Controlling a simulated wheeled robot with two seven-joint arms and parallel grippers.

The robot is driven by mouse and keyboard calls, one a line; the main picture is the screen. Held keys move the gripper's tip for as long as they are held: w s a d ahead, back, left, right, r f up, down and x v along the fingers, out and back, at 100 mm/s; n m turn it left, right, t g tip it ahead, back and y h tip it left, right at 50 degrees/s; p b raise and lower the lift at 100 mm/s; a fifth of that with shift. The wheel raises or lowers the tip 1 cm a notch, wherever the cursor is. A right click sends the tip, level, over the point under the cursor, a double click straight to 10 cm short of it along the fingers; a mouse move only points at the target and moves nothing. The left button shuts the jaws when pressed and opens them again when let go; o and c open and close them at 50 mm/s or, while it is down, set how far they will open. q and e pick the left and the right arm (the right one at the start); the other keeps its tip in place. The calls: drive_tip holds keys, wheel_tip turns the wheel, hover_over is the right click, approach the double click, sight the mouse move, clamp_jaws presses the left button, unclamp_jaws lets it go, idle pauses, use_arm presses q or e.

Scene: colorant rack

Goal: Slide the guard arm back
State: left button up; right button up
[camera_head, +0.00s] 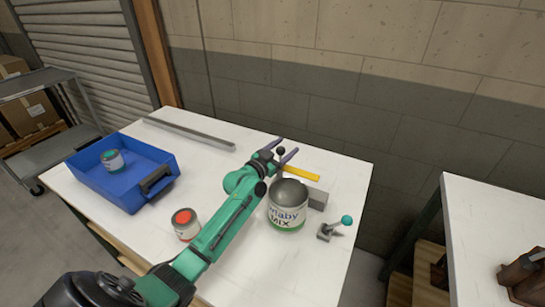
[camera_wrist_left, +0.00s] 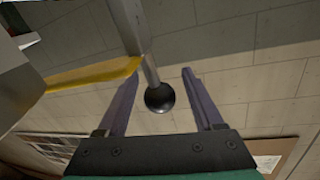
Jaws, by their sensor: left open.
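The yellow guard arm (camera_head: 301,172) lies level behind a large can (camera_head: 287,210) with a dark top and a "MIX" label. A black ball knob (camera_head: 280,150) shows near its left end. My left gripper (camera_head: 284,147) is open, its two purple fingers on either side of the knob. In the left wrist view the knob (camera_wrist_left: 160,97) appears on a grey rod between the open fingers, with clear gaps on both sides. The guard arm's yellow edge (camera_wrist_left: 95,75) is at left there. Contact with the knob does not show. My right gripper is out of view.
A grey block (camera_head: 317,198) and a teal-knobbed lever clamp (camera_head: 336,228) stand right of the can. A red-topped can (camera_head: 186,223) stands left of my arm. A blue tray (camera_head: 117,190) holds another can (camera_head: 112,160). A grey rail (camera_head: 188,133) lies along the table's back.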

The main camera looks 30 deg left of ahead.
use_arm(q)
drive_tip(key=s+a+b, duration=0.1)
drive_tip(key=s+b, duration=0.1)
drive_tip(key=s, duration=1.1)
drive_tip(key=shift+a, duration=0.4)
drive_tip(key=shift+s, duration=0.1)
